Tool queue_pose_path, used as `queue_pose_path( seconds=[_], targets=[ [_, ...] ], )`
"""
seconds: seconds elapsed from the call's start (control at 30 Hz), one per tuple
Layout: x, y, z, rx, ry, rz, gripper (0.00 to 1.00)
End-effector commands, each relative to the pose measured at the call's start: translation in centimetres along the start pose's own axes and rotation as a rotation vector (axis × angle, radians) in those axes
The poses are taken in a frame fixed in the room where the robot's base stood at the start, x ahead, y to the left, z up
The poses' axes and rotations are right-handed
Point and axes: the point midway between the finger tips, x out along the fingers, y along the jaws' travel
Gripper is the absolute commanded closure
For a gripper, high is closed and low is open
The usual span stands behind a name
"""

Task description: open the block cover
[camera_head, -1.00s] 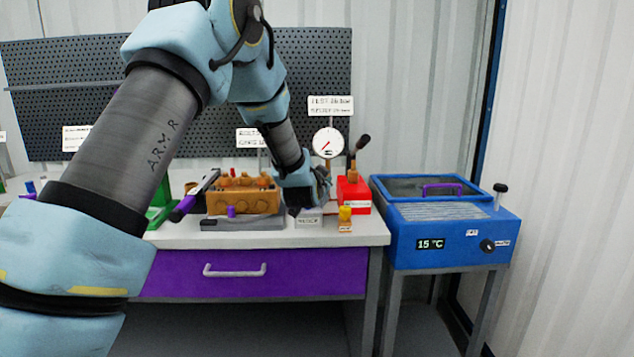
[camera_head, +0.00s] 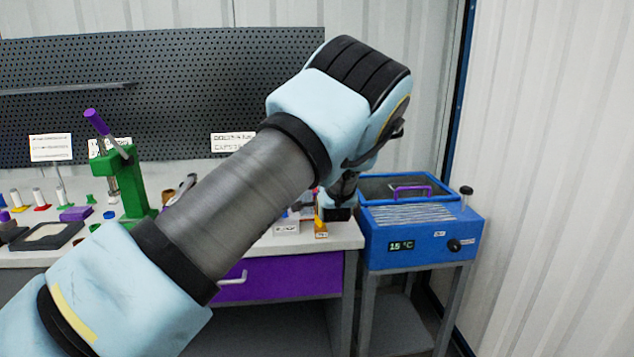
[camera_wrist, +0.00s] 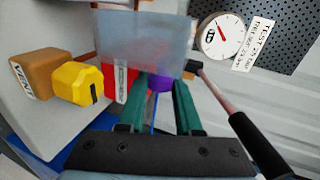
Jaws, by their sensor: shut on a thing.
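In the wrist view, the two green fingers of my gripper (camera_wrist: 160,85) are closed around a small purple piece (camera_wrist: 159,84). A grey, see-through plate (camera_wrist: 145,48) lies just past the fingertips, next to the purple piece. It looks like the block cover, but how the two join is hidden. In the head view, my gripper (camera_head: 337,212) is over the right end of the bench.
A yellow knob (camera_wrist: 76,82) on a brown piece (camera_wrist: 38,75) is left of the fingers. A red box (camera_wrist: 118,80) is close beside them. A black-handled lever (camera_wrist: 255,140) and a gauge (camera_wrist: 221,37) are at right. A blue bath (camera_head: 425,235) stands right of the bench.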

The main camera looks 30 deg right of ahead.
Motion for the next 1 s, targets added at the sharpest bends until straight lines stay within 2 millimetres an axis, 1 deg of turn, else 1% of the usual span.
queue_pose_path(
  seconds=[0.1, 0.3, 0.87, 0.9, 1.0],
  targets=[
    [0.1, 0.2, -0.4, 0.062, -0.017, -0.002, 1.00],
    [0.3, 0.7, -0.5, 0.124, -0.040, -0.002, 1.00],
    [0.4, 1.0, -0.5, 0.148, -0.049, -0.003, 1.00],
    [0.4, 1.0, -0.5, 0.148, -0.049, -0.003, 0.63],
    [0.4, 1.0, -0.5, 0.148, -0.049, -0.002, 0.52]
  ],
)
